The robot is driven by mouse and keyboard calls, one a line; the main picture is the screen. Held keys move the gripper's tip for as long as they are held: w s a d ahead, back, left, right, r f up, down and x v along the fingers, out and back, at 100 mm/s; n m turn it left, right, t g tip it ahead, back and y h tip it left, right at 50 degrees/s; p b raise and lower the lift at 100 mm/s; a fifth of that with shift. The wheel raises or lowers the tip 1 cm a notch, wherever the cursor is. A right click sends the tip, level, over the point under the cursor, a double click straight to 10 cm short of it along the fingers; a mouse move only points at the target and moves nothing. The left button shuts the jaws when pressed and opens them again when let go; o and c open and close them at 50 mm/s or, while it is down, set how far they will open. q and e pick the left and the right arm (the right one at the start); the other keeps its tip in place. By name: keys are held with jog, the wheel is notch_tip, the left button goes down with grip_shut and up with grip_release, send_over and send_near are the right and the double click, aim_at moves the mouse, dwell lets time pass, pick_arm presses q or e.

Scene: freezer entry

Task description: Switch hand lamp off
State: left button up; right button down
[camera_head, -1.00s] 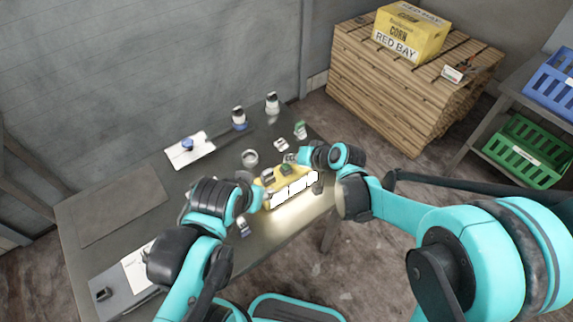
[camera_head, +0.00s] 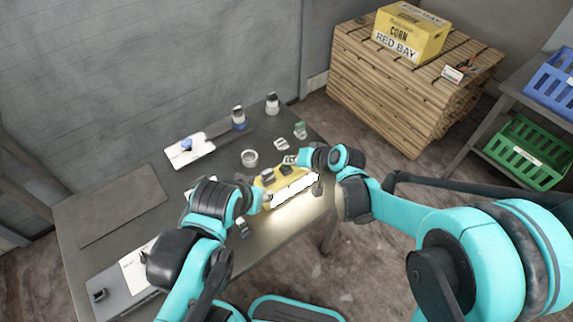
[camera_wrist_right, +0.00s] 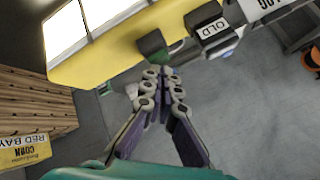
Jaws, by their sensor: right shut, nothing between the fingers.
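The hand lamp (camera_head: 264,182) is yellow with a bright white lit panel, lying near the front edge of the grey table. Dark blocks sit on its back side. In the right wrist view its yellow body (camera_wrist_right: 110,58) and lit panel fill the upper left. A dark block (camera_wrist_right: 152,42) stands out at its edge, with green beside it. My right gripper (camera_wrist_right: 160,76) is shut and empty, its tips close to that block; contact is unclear. In the head view it is small and partly hidden behind its wrist. My left gripper (camera_head: 258,199) is at the lamp's left end, its fingers mostly hidden.
A block labelled OLD (camera_wrist_right: 212,28) is right of the lamp in the wrist view. A round cup (camera_head: 250,158), bottles (camera_head: 272,104) and a white tray (camera_head: 188,158) stand behind the lamp. A wooden stack (camera_head: 375,85) with a yellow corn box (camera_head: 408,32) is beyond the table.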

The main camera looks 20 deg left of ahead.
aim_at(291, 169)
jog(key=shift+f, duration=0.15)
jog(key=shift+r+p, duration=0.4)
jog(key=shift+r, duration=0.3)
notch_tip(291, 169, up, 6)
jog(key=p, duration=0.4)
dwell(0.5)
